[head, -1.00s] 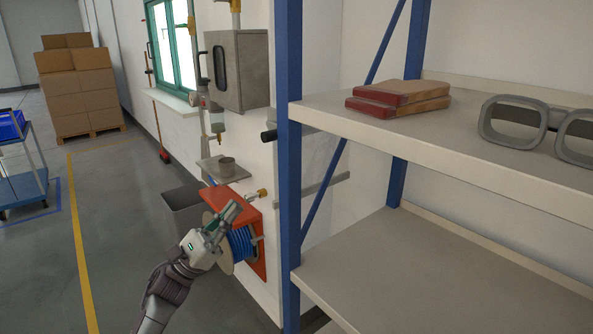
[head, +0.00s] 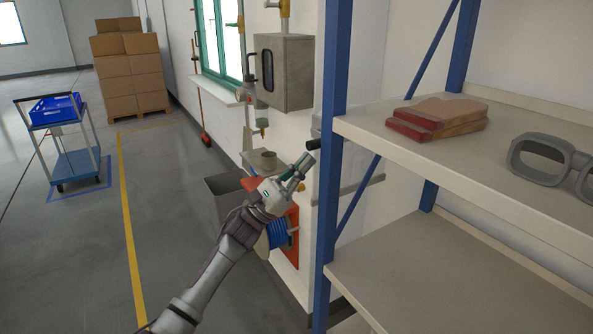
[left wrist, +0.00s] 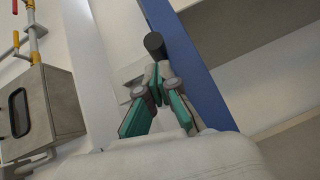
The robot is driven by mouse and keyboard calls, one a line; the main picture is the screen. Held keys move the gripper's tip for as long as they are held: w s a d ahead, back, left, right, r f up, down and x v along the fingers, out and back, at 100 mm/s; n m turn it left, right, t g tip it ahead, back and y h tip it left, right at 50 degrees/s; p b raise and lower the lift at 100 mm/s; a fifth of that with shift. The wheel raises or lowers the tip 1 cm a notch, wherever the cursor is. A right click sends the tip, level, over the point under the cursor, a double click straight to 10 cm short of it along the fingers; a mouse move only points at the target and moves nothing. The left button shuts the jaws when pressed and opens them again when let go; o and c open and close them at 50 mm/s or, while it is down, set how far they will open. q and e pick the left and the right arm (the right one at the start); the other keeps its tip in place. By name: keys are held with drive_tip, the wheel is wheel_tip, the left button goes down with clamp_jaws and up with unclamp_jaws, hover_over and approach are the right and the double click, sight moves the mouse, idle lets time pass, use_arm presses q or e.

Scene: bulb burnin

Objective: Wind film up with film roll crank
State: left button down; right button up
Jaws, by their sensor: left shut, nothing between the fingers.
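The black cylindrical handle of what looks like the film roll crank (head: 313,144) sticks out beside the blue shelf post, near the wall. In the left wrist view its dark round end (left wrist: 155,43) shows just beyond my fingertips. My left gripper (head: 304,162) is shut and empty, right below the handle in the head view. I cannot tell whether they touch. The rest of the crank and the roll are mostly hidden behind the post and my gripper. A pale bar (head: 362,190) runs along the wall behind the post. My right gripper is not in view.
An orange reel mount with blue hose (head: 277,234) is below my gripper. A grey cabinet (head: 285,72) hangs on the wall.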

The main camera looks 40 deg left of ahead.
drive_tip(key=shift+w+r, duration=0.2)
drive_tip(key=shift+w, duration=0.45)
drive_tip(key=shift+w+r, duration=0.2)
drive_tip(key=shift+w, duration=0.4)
